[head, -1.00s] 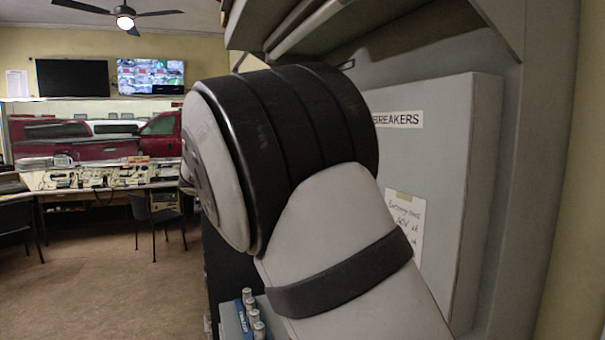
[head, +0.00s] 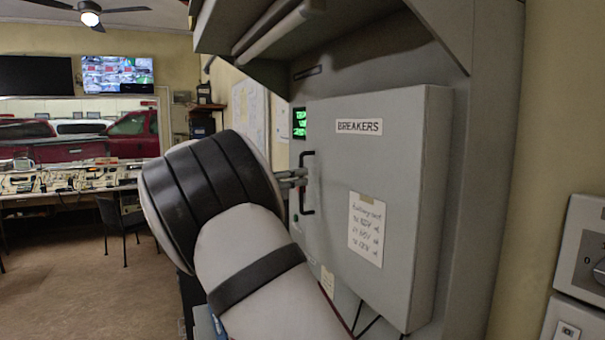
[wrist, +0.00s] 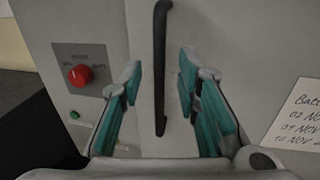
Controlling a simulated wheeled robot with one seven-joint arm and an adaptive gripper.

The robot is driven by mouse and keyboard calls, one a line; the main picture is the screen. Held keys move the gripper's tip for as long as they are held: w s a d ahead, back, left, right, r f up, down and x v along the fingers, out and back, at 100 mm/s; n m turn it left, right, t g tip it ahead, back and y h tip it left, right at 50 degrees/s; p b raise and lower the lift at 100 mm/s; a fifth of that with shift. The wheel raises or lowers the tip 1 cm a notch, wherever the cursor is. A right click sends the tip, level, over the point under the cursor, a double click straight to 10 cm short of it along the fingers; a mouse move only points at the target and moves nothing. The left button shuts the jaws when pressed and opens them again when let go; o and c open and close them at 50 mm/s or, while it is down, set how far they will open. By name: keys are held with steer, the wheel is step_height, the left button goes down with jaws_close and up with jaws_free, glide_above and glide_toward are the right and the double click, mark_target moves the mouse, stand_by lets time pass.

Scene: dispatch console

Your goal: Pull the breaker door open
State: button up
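The grey breaker door (head: 340,215) carries a "BREAKERS" label and looks shut. Its black vertical bar handle (head: 307,183) is at the door's left edge. The handle also shows upright in the wrist view (wrist: 160,70). My gripper (wrist: 161,76) is open, with one teal-padded finger on each side of the handle. Gaps show between the handle and both fingers in the wrist view; how far the fingertips reach past it in depth is unclear. In the head view, my gripper (head: 293,180) is at the handle, mostly hidden behind my arm.
A red knob (wrist: 79,75) on a dark plate is left of the door. A handwritten note (head: 366,229) is on the door. A shelf (head: 335,45) overhangs the cabinet. A grey wall unit (head: 580,265) stands at right. Open floor (head: 85,270) lies left.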

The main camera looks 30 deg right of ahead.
steer(key=shift+w+d, duration=0.15)
steer(key=shift+d, duration=0.55)
steer(key=shift+w+d, duration=0.15)
steer(key=shift+d, duration=0.55)
jaws_close()
